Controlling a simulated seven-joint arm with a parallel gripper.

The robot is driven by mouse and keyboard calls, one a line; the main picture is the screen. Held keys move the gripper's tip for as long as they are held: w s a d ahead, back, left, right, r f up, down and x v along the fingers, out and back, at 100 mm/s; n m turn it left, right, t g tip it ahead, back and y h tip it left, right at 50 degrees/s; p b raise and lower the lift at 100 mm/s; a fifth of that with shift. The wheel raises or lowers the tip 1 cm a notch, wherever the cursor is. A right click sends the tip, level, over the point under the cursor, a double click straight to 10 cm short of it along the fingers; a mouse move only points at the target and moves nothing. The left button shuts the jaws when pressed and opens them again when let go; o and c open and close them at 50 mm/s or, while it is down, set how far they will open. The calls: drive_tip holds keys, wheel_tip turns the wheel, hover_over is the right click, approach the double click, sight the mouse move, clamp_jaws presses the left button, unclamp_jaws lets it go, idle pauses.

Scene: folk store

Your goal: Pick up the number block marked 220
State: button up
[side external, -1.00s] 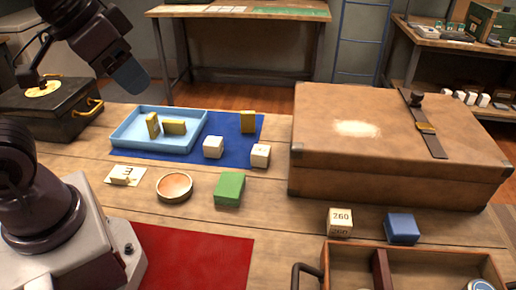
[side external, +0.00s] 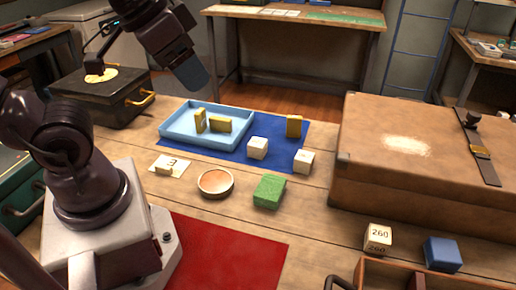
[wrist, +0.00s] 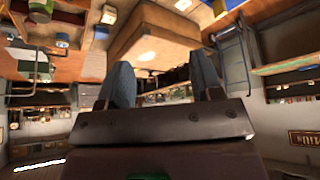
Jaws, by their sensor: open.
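Two white blocks, the left one (side external: 257,148) and the right one (side external: 303,161), rest at the blue mat; marks on them are too small to read. A cream block marked 260 (side external: 377,238) stands at the front right. I cannot make out 220 on any block. My gripper (side external: 194,76) is raised above and behind the light-blue tray, apart from all blocks. In the wrist view its two fingers (wrist: 163,86) are spread with nothing between them.
A green block (side external: 269,191), round bowl (side external: 216,184) and blue block (side external: 442,254) lie nearer. A large brown suitcase (side external: 400,185) fills the right.

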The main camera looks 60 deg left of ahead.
drive_tip(key=shift+o, duration=1.4)
